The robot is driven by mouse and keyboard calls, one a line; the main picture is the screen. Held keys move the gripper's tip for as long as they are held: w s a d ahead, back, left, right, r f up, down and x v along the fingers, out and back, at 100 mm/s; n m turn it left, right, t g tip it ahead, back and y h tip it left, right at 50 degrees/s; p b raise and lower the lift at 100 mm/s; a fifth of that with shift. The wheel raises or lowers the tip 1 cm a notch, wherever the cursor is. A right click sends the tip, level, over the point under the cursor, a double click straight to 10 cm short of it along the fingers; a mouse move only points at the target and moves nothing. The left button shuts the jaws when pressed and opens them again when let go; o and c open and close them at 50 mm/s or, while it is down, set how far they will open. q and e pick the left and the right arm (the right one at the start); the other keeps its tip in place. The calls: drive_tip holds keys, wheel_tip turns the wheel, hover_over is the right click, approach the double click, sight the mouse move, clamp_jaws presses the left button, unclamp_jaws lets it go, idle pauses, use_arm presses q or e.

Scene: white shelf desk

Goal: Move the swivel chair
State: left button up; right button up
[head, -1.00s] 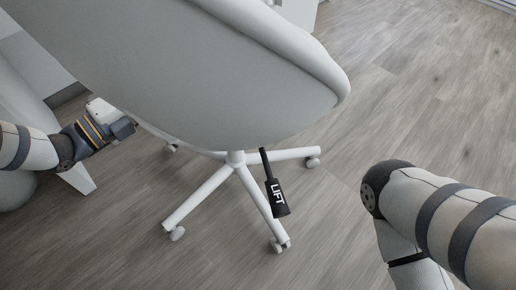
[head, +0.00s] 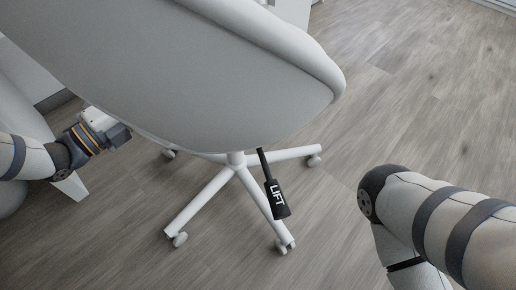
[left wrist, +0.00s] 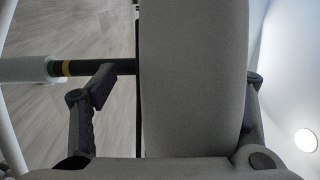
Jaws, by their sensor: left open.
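The swivel chair (head: 215,75) has a pale grey shell that fills the upper left of the head view. Its white five-spoke base (head: 236,160) stands on casters, and a black "LIFT" tag lever (head: 278,198) hangs under the seat. My left gripper (head: 118,133) is at the left, beside the shell's lower left edge; its fingertips are hard to make out there. In the left wrist view the gripper (left wrist: 178,82) is open, with one finger on either side of a grey padded part (left wrist: 195,70), seemingly the chair's. Whether the fingers touch it I cannot tell. My right gripper is out of view.
White furniture (head: 70,186) stands at the left edge, close to my left arm. Another white piece (head: 292,10) shows behind the chair at the top. The wood floor (head: 430,110) is clear to the right of the chair.

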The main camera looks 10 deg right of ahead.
use_arm(q)
drive_tip(key=p+v, duration=0.4)
drive_tip(key=v, duration=0.8)
drive_tip(key=shift+f, duration=0.2)
drive_tip(key=shift+s, duration=0.1)
